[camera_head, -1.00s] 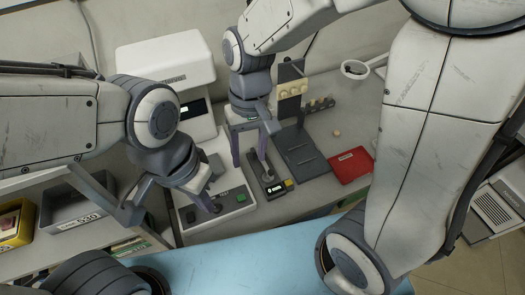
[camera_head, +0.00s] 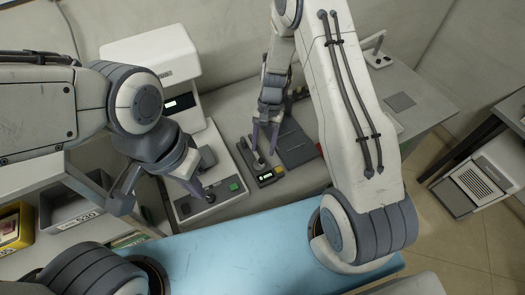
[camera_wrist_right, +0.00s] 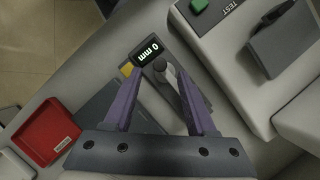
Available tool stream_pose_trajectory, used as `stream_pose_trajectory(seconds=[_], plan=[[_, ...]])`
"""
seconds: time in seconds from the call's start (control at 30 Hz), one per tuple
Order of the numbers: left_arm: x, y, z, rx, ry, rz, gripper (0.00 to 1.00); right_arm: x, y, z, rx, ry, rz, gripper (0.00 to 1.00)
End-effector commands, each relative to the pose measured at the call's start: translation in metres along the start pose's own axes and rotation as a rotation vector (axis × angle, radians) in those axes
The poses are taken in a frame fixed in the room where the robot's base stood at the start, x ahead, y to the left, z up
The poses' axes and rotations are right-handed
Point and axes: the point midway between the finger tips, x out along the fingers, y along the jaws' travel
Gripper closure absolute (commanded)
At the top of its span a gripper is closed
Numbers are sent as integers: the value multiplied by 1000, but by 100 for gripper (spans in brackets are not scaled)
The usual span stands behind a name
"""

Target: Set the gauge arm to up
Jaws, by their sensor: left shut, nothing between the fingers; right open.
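The gauge (camera_head: 266,176) is a small dark unit with a lit display and a yellow button, on the grey bench. In the right wrist view its display (camera_wrist_right: 149,49) reads "0 mm". Its grey, round-tipped gauge arm (camera_wrist_right: 160,67) shows between the fingers; its exact setting is hard to tell. My right gripper (camera_head: 265,145) is open above the gauge, with its purple fingers (camera_wrist_right: 160,105) on either side of the arm; contact is not visible. My left gripper (camera_head: 200,192) is shut and empty over the base of the white test machine.
The white test machine (camera_head: 150,60) stands left of the gauge, with a green button (camera_head: 234,187) on its base. A dark plate (camera_head: 298,148) lies right of the gauge. A red tray (camera_wrist_right: 46,132) shows in the wrist view. A blue surface (camera_head: 240,245) lies in front.

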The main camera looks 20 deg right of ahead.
Motion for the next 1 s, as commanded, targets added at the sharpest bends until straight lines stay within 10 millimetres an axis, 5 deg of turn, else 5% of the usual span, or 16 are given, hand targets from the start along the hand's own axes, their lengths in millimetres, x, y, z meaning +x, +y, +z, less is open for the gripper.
stream_pose_trajectory(seconds=[0.2, 0.57, 0.73, 1.0], plan=[[-8, 1, 0, 0, 0, 0, 100, 27, 0, 1, -2, -1, 2, 43], [-9, 1, 0, 0, 0, 0, 100, 34, 0, 0, -1, 2, 0, 43], [-9, 1, 0, 0, 0, 0, 100, 34, 0, 0, -2, 2, 0, 100], [-9, 1, 0, 0, 0, 0, 100, 34, 0, 0, -1, 2, 0, 100]])
